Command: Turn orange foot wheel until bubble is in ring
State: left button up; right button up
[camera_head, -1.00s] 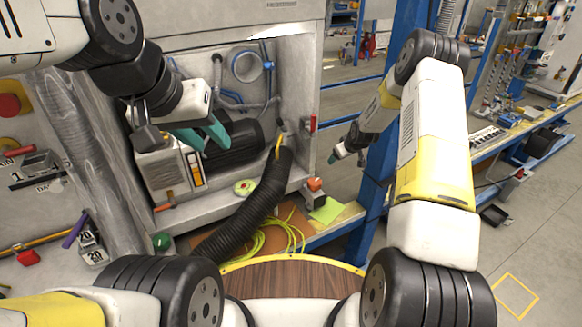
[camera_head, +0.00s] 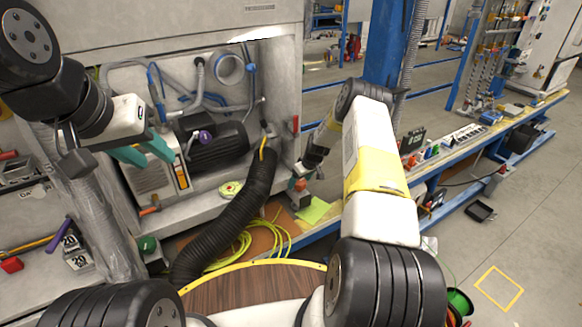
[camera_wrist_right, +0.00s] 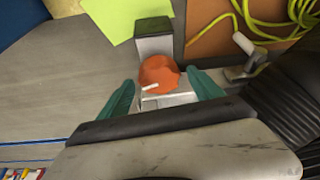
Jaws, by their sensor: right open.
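In the wrist view the teal fingers of my right gripper (camera_wrist_right: 162,92) are open, one on either side of the wheel; contact is not clear. A round yellow-green disc (camera_head: 231,189), apparently the bubble level, lies on the cabinet ledge; its bubble and ring are too small to read. My left gripper (camera_head: 158,159) is open and empty in front of the motor.
A black corrugated hose (camera_head: 232,222) runs down between the disc and the wheel. Yellow cable (camera_head: 236,252) and a lime-green sheet (camera_head: 313,210) lie nearby. The cabinet wall (camera_head: 284,110) stands behind, and a blue post (camera_head: 384,50) rises to the right.

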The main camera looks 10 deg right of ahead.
jog(key=shift+f, duration=0.15)
jog(key=c, duration=1.3)
jog(key=shift+c, duration=0.2)
jog(key=shift+m, duration=0.3)
jog(key=m+h, duration=0.1)
jog(key=m, duration=0.3)
jog(key=shift+a+h, duration=0.2)
jog(key=shift+h, duration=0.2)
jog(key=shift+m+h, duration=0.9)
jog(key=shift+m, duration=1.5)
